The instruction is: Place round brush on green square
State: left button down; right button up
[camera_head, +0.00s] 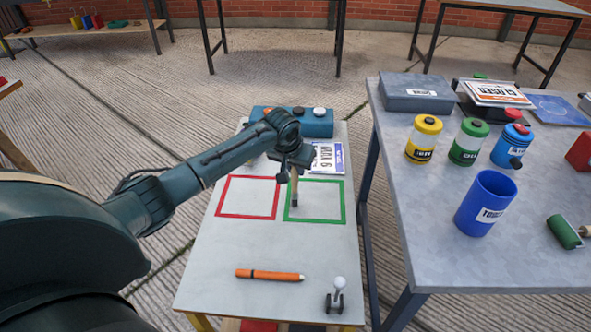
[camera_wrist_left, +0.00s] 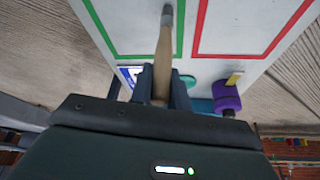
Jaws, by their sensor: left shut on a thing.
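My left gripper (camera_head: 294,172) is shut on the round brush (camera_head: 295,190), which has a pale wooden handle and a dark tip. The brush hangs roughly upright, tip down, over the white table. In the head view its tip appears just inside the left side of the green square outline (camera_head: 343,203); I cannot tell whether it touches the table. In the left wrist view the brush (camera_wrist_left: 163,55) sticks out between the fingers, its grey tip by the green outline (camera_wrist_left: 105,35). My right gripper is not in view.
A red square outline (camera_head: 247,217) lies left of the green one. An orange marker (camera_head: 270,274) and a small joystick (camera_head: 335,298) are nearer. A blue box (camera_head: 318,124) and a printed card (camera_head: 328,158) are behind. A grey table (camera_head: 425,240) with canisters and a blue cup (camera_head: 485,205) stands right.

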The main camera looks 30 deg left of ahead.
pick_arm(q)
jog(key=shift+f, duration=0.15)
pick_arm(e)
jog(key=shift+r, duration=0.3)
pick_arm(q)
jog(key=c, duration=1.8)
grip_release()
jog(key=shift+f, duration=0.1)
jog(key=o, duration=0.5)
jog(key=shift+c, duration=0.2)
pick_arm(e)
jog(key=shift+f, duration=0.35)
pick_arm(q)
jog(key=p+v, duration=0.2)
jog(key=v, duration=1)
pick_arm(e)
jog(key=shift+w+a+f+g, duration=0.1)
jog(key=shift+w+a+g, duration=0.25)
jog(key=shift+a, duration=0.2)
